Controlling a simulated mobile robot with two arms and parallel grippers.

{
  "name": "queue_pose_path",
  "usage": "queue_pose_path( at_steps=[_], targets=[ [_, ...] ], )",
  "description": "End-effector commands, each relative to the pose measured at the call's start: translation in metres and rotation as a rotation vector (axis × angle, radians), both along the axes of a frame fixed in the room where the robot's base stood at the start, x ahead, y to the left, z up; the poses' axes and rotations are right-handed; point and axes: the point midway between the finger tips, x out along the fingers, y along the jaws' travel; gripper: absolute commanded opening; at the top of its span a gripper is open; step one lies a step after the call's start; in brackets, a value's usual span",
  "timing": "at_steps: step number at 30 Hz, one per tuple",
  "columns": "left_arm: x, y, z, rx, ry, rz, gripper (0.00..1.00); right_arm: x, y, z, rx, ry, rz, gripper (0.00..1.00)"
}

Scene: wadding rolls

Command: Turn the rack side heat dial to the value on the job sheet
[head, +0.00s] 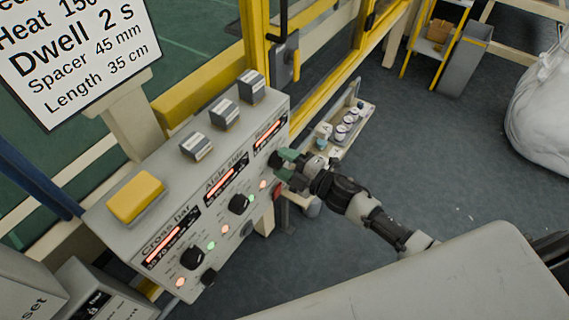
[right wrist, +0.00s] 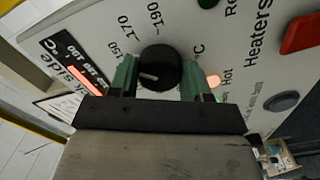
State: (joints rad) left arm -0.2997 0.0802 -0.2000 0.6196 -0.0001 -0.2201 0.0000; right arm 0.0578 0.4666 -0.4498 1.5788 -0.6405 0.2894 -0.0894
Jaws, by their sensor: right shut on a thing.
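The rack side heat dial (right wrist: 160,70) is a round black knob with a white pointer mark. The mark points left, toward the 150 side of the printed scale. My right gripper (right wrist: 160,80) has its green fingers on either side of the knob and is shut on it. In the head view this gripper (head: 284,160) is at the right end of the control panel (head: 210,170) and hides the dial. The job sheet (head: 80,55) at upper left is cut off at the top; its heat line shows about 150. My left gripper is not in view.
A small tray (head: 345,130) with jars stands behind my gripper. A white bag (head: 540,120) is at far right.

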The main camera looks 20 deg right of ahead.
Motion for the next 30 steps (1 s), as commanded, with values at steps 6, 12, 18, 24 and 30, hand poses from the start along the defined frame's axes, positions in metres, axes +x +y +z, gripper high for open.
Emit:
queue_pose_path(
  at_steps=[6, 12, 18, 24, 30],
  targets=[
    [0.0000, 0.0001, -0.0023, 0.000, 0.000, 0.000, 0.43, -0.0006, 0.0001, -0.0011, -0.042, -0.030, 0.000, 0.24],
    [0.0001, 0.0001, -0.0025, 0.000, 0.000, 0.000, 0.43, -0.0006, 0.0001, -0.0010, -0.052, -0.036, 0.000, 0.24],
    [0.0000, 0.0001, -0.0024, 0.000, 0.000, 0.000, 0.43, -0.0006, 0.0001, -0.0011, -0.051, -0.036, 0.000, 0.24],
    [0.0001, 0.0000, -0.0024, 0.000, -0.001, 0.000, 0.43, -0.0006, 0.0001, -0.0010, -0.049, -0.036, 0.000, 0.68],
    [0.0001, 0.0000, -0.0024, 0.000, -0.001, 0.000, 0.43, -0.0003, 0.0000, -0.0005, -0.049, -0.037, 0.000, 0.73]
  ],
)
